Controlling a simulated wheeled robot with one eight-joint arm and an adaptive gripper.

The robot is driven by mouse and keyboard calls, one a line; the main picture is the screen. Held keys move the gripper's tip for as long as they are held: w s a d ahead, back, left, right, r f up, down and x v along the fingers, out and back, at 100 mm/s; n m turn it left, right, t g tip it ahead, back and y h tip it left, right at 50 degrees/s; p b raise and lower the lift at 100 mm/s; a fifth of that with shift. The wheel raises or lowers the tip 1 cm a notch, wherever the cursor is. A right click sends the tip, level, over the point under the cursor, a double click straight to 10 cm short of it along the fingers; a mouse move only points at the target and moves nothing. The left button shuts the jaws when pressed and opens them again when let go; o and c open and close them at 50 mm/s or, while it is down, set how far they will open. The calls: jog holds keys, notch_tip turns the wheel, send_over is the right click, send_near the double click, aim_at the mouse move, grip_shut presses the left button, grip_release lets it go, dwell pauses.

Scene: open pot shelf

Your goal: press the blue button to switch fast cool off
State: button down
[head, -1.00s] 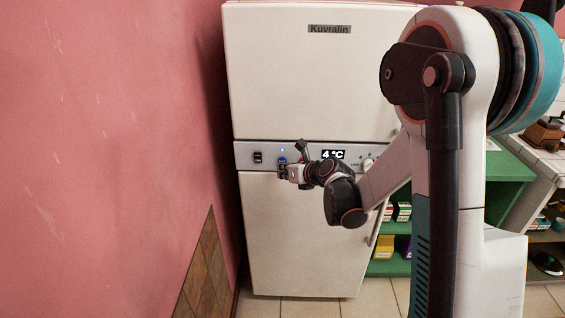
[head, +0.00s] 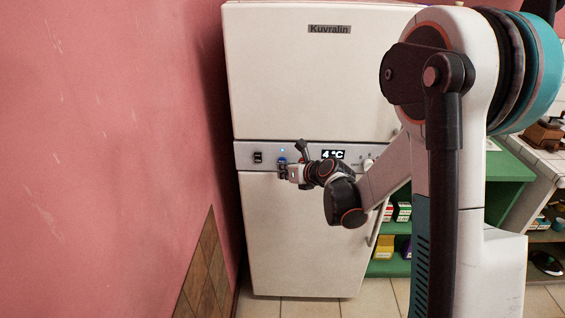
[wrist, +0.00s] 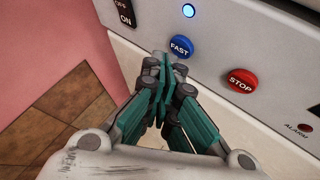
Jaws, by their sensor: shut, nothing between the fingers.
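The blue button (wrist: 181,47), marked FAST, sits on the fridge's control strip in the wrist view. Above it a round blue light (wrist: 188,10) is lit. In the head view the lit blue light (head: 282,150) also shows, with the blue button (head: 282,161) just below it, partly covered by my gripper (head: 283,172). In the wrist view my gripper (wrist: 162,60) is shut and empty, its fingertips just below the blue button. I cannot tell whether they touch it.
A red STOP button (wrist: 242,82) lies right of the blue one, then an ALARM light (wrist: 305,127). A black ON/OFF switch (wrist: 124,12) is to the left. A display (head: 333,154) reads 4 °C. A pink wall (head: 110,130) stands close on the left.

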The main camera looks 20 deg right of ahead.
jog(key=shift+w, duration=0.1)
dwell(0.3)
jog(key=shift+w+d, duration=0.15)
jog(key=shift+w, duration=0.2)
dwell(0.5)
jog(key=shift+s, duration=0.45)
jog(key=shift+s+a, duration=0.1)
jog(key=shift+a, duration=0.1)
jog(key=s, duration=0.1)
jog(key=s+a, duration=0.1)
jog(key=s, duration=0.1)
jog(key=s+b, duration=0.1)
jog(key=s, duration=0.1)
jog(key=shift+s+a, duration=0.25)
jog(key=shift+a, duration=0.15)
